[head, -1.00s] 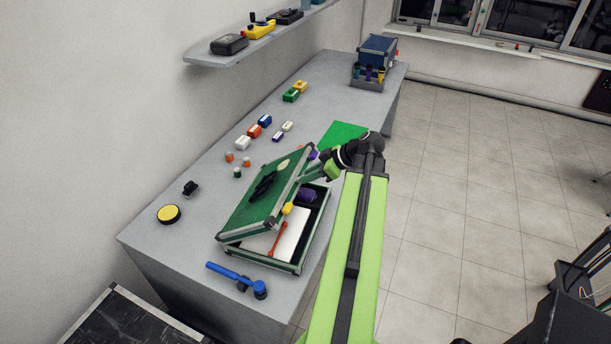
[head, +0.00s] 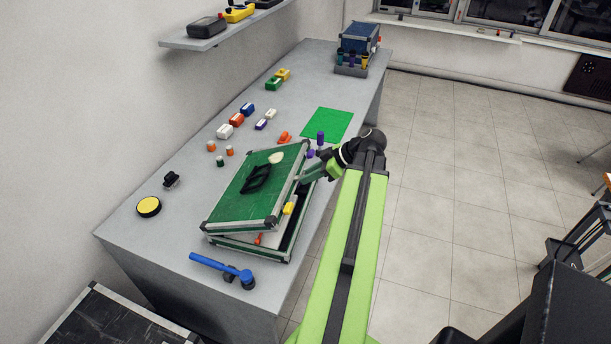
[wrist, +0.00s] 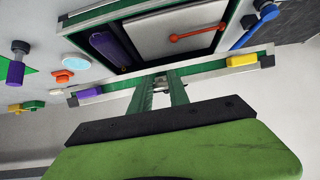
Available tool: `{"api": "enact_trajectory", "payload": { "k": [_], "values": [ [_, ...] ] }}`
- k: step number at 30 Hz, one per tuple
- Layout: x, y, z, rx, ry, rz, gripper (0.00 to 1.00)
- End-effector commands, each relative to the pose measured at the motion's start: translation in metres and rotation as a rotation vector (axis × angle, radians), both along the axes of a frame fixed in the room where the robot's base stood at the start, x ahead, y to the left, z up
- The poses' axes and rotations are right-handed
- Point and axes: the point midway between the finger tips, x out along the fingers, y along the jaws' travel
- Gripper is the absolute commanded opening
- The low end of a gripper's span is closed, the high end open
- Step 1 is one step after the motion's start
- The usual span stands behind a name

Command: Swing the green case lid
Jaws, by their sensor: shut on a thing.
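The green case lid (head: 232,205) has silver edges and a dark handle on top. It is tilted partly open above the case base (head: 248,249), with a gap along the right side. My gripper (head: 307,178) is at the lid's right edge. In the wrist view my gripper's fingers (wrist: 162,85) are shut on that edge (wrist: 205,70), between a yellow latch (wrist: 243,59) and a purple latch (wrist: 88,91). The wrist view also shows a white panel (wrist: 175,30), a red tool (wrist: 197,34) and a purple cylinder (wrist: 112,47) inside the case.
A blue-handled tool (head: 215,264) lies in front of the case. A yellow disc (head: 149,206) and a black item (head: 171,180) are to its left. Several small coloured blocks, a green mat (head: 327,124) and a blue box (head: 359,38) stand farther back on the grey table (head: 135,235).

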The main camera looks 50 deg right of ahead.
Motion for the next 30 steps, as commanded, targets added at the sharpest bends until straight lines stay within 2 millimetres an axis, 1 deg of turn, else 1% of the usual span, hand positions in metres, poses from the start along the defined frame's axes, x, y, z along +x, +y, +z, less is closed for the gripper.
{"api": "enact_trajectory", "payload": {
  "k": [7, 10, 30],
  "values": [
    [-0.001, -0.001, 0.001, -0.001, 0.001, -0.002, 0.00],
    [-0.002, -0.001, -0.003, 0.000, 0.000, -0.003, 0.00],
    [-0.021, -0.008, -0.061, 0.000, 0.000, 0.000, 0.00]
  ]
}}
